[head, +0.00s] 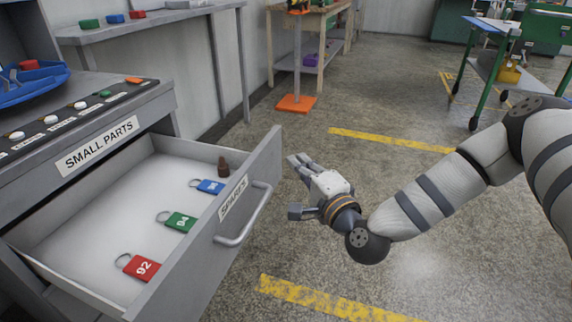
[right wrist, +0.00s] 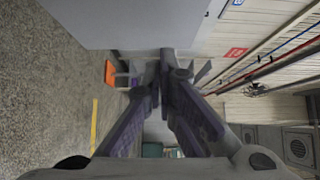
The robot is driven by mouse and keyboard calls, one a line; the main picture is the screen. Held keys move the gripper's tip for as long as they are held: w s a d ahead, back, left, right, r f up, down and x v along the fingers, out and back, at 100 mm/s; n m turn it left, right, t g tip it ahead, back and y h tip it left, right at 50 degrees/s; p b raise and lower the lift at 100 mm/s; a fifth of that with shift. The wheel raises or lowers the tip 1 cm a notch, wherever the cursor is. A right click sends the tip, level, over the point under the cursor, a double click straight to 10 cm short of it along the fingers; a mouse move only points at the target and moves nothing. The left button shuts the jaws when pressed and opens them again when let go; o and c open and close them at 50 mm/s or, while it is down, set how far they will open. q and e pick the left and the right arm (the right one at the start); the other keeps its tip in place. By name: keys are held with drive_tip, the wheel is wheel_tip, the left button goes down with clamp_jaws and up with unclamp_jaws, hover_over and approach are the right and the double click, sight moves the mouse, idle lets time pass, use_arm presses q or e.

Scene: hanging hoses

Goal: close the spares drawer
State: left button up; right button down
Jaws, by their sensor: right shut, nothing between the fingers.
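The spares drawer (head: 252,187) is a grey drawer pulled well out of the cabinet labelled SMALL PARTS. Its front carries a SPARES label and a bar handle (head: 245,222). Inside lie a blue tag (head: 210,187), a green tag (head: 180,222), a red tag (head: 138,267) and a small brown object (head: 223,168). My right gripper (head: 294,159) is shut and empty, just right of the drawer front and apart from the handle. In the right wrist view its fingers (right wrist: 165,60) meet below a plain grey panel (right wrist: 130,22), probably the drawer front. My left gripper is not in view.
The cabinet top (head: 130,97) holds a blue tray (head: 35,82) and several small coloured pieces. An orange-based post (head: 296,103) and a wooden bench stand behind. A green-framed cart (head: 490,75) is at the back right. The floor right of the drawer is clear.

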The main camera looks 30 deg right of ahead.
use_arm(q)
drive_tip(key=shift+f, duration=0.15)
use_arm(e)
drive_tip(key=shift+w+a, duration=1)
drive_tip(key=shift+w, duration=0.15)
